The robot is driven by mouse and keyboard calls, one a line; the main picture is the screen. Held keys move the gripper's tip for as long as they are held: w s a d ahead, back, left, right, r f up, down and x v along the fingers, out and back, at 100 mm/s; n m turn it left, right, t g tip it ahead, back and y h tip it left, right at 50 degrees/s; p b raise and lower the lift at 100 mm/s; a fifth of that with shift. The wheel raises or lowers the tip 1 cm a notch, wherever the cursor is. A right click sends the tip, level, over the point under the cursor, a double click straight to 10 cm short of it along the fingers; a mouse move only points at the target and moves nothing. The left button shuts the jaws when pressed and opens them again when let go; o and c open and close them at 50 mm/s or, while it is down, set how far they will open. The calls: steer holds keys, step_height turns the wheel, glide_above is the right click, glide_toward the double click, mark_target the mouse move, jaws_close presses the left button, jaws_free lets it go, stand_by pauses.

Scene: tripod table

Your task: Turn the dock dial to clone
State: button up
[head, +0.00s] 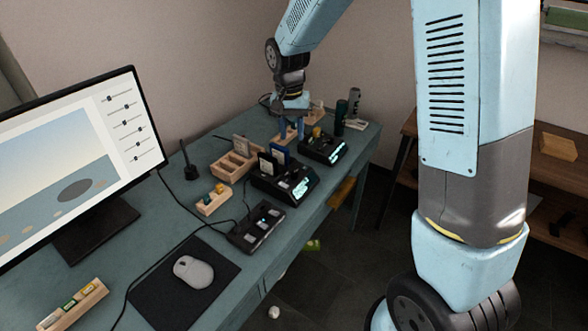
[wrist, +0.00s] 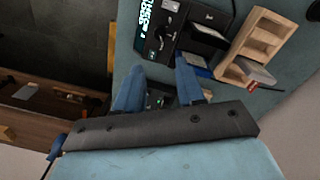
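The black dock (head: 284,182) stands on the desk with a lit display on its front and drives standing in its top. It also shows in the wrist view (wrist: 208,18), where a small dark round shape beside the display looks like the dial (wrist: 160,36); its setting is too small to read. My gripper (head: 292,132) is above the desk behind the dock, near a second black device (head: 322,147) with a lit display. In the wrist view its two blue fingers (wrist: 155,72) are apart with nothing held between them. The dial is apart from the fingers.
A wooden rack (head: 233,166) stands left of the dock. In front lie a black switch box (head: 262,228), a small wooden holder (head: 214,199) and a mouse (head: 193,271) on a dark mat. The monitor (head: 75,150) stands at left. Dark bottles (head: 341,117) stand at the far end.

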mark_target(295, 173)
steer(key=f, duration=1.4)
steer(key=shift+d, duration=0.3)
steer(key=shift+c, duration=0.2)
jaws_close()
steer(key=shift+n, duration=0.3)
steer(key=n, duration=0.5)
steer(key=shift+n, duration=0.3)
steer(key=n, duration=0.5)
steer(key=shift+r+t, duration=0.1)
steer(key=shift+t, duration=0.2)
steer(key=shift+n, duration=0.3)
